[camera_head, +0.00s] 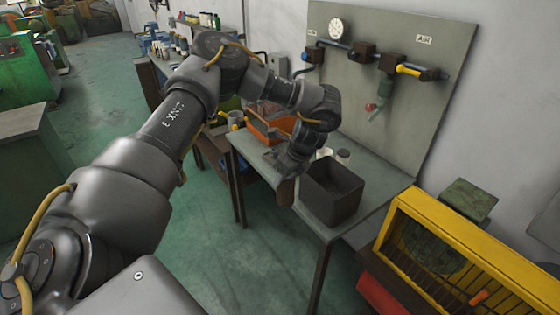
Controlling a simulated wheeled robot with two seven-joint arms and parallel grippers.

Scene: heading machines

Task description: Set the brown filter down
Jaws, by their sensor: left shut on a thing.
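My left gripper (287,176) points down beside the workbench, just left of a dark open bin. It is shut on the brown filter (286,191), a small brown block that hangs below the fingers near the bench's front edge. The wrist hides part of the grip, and I cannot tell whether the filter touches anything. My right gripper is out of view.
The dark bin (331,192) stands on the grey bench (374,190), with small containers behind it. An orange toolbox (268,128) sits farther left. A panel (408,105) with a gauge and air fittings rises behind. A yellow-framed machine (468,250) is at right.

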